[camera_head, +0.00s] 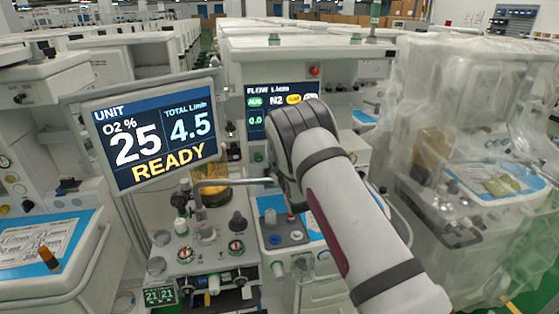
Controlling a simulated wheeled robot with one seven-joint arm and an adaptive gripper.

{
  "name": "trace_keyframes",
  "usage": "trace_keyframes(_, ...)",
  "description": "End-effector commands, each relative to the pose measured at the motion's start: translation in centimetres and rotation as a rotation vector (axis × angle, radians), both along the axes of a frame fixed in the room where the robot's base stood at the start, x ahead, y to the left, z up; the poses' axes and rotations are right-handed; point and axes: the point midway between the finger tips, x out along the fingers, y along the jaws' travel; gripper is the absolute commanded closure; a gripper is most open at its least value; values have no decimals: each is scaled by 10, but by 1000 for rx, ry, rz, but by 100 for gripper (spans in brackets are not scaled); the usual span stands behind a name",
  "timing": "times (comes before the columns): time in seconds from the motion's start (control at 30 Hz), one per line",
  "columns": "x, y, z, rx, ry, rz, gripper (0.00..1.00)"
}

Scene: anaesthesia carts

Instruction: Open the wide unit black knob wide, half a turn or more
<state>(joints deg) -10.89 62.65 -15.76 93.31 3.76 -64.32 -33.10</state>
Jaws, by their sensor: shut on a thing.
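The central wide unit carries a dark flow screen (268,105) with AIR and N2 readings, partly covered by my arm. To its left, a tilted screen (155,135) reads O2 25 %, total 4.5 L/min and READY. Below it, a black knob (237,222) stands on the pale panel above a round gauge; I cannot tell whether it is the task's knob. My arm comes from the lower right and bends over at the flow screen. My gripper is hidden behind the arm, so its fingers and what they touch do not show.
A plastic-draped unit (455,150) stands close at right. Rows of carts fill the back; little free floor shows.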

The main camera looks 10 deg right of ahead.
Motion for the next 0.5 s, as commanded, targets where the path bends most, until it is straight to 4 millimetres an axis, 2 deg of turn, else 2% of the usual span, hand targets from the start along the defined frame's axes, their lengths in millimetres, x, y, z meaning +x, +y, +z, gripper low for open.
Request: trace_keyframes(0.5, 0, 1, -2, -487, 4, 1, 100)
